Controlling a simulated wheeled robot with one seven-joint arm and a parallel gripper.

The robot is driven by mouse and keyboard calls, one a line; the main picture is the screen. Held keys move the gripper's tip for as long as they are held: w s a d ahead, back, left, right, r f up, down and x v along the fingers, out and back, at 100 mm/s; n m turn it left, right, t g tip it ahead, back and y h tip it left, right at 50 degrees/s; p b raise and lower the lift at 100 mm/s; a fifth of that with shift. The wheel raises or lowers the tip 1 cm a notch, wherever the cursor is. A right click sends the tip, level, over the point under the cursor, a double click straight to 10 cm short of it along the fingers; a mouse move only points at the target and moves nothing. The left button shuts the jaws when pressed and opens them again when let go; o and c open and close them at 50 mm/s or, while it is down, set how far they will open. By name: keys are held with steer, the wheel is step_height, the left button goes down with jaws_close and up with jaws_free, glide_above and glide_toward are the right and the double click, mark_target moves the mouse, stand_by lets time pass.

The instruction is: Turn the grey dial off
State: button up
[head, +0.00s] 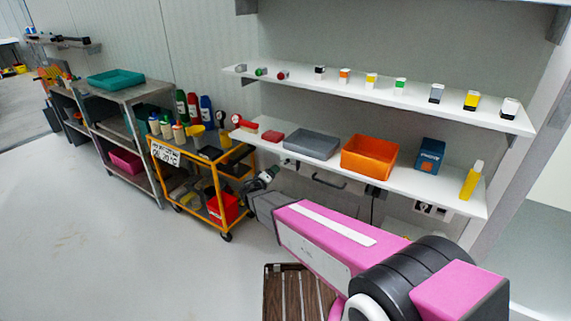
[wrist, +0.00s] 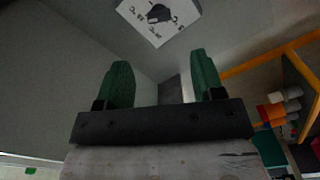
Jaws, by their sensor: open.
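A small grey dial (head: 240,68) sits at the left end of the upper white shelf in the head view, left of a green dial (head: 260,71) and a red one (head: 282,75). Its setting is too small to read. My gripper (head: 265,178) is well below it, near the yellow cart. In the wrist view my gripper's green fingers (wrist: 162,82) are apart with nothing between them. A white plate (wrist: 180,22) with black marks and a dark grey shape (wrist: 158,14) lies beyond the fingertips; I cannot tell whether that shape is a dial.
The upper shelf (head: 345,85) also bears several small coloured blocks. The lower shelf (head: 400,180) holds a grey tray (head: 312,144), an orange bin (head: 369,157) and a blue box (head: 430,155). A yellow cart (head: 215,180) stands left of my arm. The floor further left is clear.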

mark_target(287, 162)
steer(key=x, duration=1)
steer(key=shift+s, duration=0.15)
steer(key=c, duration=0.9)
